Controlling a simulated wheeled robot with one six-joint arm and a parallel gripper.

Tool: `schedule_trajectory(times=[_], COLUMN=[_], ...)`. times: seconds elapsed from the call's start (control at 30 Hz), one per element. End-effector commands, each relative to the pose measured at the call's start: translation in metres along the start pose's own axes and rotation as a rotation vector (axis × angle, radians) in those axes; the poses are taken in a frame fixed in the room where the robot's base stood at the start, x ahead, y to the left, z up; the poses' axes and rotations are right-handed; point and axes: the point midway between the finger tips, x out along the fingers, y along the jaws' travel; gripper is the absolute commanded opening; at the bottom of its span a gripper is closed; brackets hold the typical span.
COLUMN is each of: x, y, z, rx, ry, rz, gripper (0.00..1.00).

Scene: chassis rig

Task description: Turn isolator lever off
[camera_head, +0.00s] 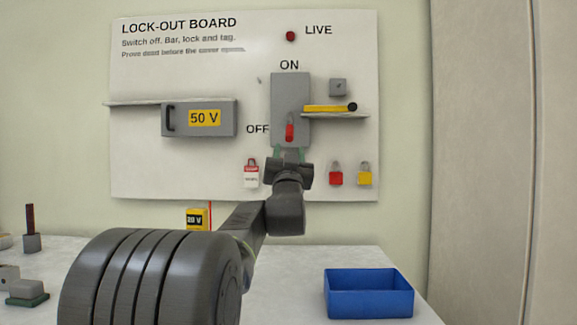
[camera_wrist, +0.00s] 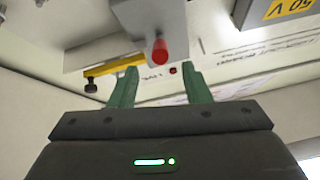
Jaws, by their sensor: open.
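The grey isolator box (camera_head: 290,95) is on the lock-out board, with ON above it and OFF to its lower left. Its red-ended lever (camera_head: 290,132) points down at the box's lower part, level with OFF. In the wrist view the red lever end (camera_wrist: 159,50) sticks out between and beyond my green fingers. My gripper (camera_head: 291,151) is just below the lever, fingers apart and empty; it also shows open in the wrist view (camera_wrist: 160,80). I cannot tell whether a finger touches the lever. The red LIVE lamp (camera_head: 290,36) is at the top; whether it is lit is unclear.
A shelf (camera_head: 345,115) right of the isolator holds a yellow bar (camera_head: 328,108). A red-and-white tag (camera_head: 251,173), red padlock (camera_head: 336,174) and yellow padlock (camera_head: 365,174) hang below. The 50 V cover (camera_head: 183,131) is left. A blue bin (camera_head: 368,294) stands on the table.

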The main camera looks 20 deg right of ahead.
Motion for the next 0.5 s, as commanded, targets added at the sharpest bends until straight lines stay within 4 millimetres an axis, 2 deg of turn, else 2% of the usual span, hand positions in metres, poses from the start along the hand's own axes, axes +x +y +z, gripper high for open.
schedule_trajectory(times=[0.2,0.5], x=[-0.031,-0.048], y=[0.0,0.0], z=[-0.001,0.0], rx=[0.0,0.0], ry=[0.0,0.0], rz=[0.0,0.0], gripper=[0.43,0.43])
